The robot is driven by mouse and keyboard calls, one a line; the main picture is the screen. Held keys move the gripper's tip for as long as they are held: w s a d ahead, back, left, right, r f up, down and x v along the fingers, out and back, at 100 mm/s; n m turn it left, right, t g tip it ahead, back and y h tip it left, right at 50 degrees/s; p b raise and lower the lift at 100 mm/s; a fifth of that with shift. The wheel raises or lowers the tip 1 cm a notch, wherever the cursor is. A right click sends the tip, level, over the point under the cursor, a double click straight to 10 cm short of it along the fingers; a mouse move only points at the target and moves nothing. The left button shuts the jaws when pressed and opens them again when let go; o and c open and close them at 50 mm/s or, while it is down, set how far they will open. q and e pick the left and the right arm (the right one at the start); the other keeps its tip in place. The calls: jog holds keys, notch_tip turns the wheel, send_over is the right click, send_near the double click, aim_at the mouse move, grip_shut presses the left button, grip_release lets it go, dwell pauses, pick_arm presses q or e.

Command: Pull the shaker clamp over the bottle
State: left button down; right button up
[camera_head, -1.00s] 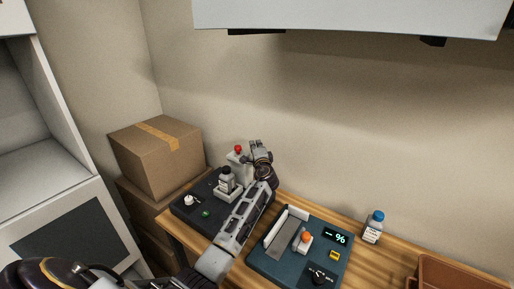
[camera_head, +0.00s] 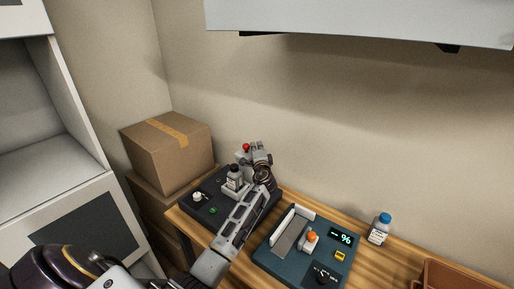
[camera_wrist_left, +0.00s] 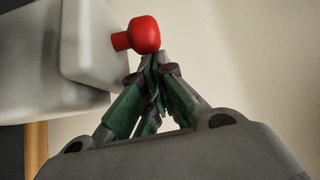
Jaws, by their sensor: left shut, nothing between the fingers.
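The shaker has a dark base (camera_head: 203,213) at the left of the bench. A dark bottle with a white label (camera_head: 234,179) stands upright in its pale holder. The clamp behind it is pale (camera_head: 243,158) and has a red knob (camera_head: 246,147) on top; the knob shows large in the left wrist view (camera_wrist_left: 145,34). My left gripper (camera_head: 258,147) is just right of the knob, its fingers shut and empty. In the left wrist view the fingertips (camera_wrist_left: 155,60) are together right by the knob; I cannot tell whether they touch it. My right gripper is not in view.
A teal device (camera_head: 285,262) with an orange knob and a "%" display is right of my left arm. A blue-capped bottle (camera_head: 379,231) and a brown tray (camera_head: 450,275) stand further right. Cardboard boxes (camera_head: 168,155) are at the left, and a white cabinet hangs above.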

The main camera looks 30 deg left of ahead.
aim_at(247, 147)
pick_arm(q)
jog(key=shift+s, duration=0.4)
jog(key=shift+s+a+p, duration=0.15)
jog(key=shift+s+p, duration=0.25)
jog(key=shift+s, duration=1)
jog(key=shift+s+a, duration=0.1)
jog(key=shift+s, duration=1.2)
jog(key=shift+w, duration=0.1)
